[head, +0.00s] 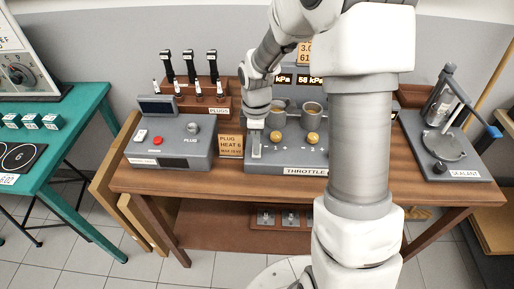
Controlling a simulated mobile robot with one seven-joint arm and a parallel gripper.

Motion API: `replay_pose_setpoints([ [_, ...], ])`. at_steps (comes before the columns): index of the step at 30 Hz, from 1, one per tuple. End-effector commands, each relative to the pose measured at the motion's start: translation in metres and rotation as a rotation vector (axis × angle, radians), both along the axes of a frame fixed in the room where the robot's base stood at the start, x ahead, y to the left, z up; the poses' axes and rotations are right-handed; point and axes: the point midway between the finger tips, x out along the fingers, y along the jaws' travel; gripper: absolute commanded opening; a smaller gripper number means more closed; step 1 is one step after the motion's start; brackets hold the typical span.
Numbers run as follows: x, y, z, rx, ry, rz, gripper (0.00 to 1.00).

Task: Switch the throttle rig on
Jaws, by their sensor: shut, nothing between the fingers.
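The throttle rig (290,157) is a grey box on the wooden bench, with a "THROTTLE" label on its front edge. It carries yellow knobs (312,138), round metal throttle bodies (312,110) and a lit kPa display (316,79) at the back. My gripper (256,156) points down at the rig's left end, with its fingertips at or just above the top panel. It is shut and holds nothing. No switch shows clearly; that corner lies behind my fingers. My arm covers the right part of the rig.
A plug tester (168,155) with red and white buttons stands left of the rig, and a "PLUG HEAT" card (231,146) stands between them. A plug rack (205,106) is behind. A sealant stand (455,165) is at the right. A teal table (72,127) is at far left.

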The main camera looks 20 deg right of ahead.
Motion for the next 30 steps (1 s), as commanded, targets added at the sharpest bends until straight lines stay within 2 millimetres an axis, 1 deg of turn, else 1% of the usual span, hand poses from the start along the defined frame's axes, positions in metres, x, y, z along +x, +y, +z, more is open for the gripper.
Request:
replay_pose_setpoints([
  [1, 0.000, 0.000, 0.008, 0.000, -0.001, 0.000, 0.00],
  [3, 0.000, 0.000, 0.014, 0.000, -0.001, 0.000, 0.00],
  [21, 0.000, 0.000, 0.062, 0.000, -0.001, 0.000, 0.00],
  [24, 0.000, 0.000, 0.065, 0.000, -0.001, 0.000, 0.00],
  [30, 0.000, 0.000, 0.064, 0.000, -0.001, 0.000, 0.00],
])
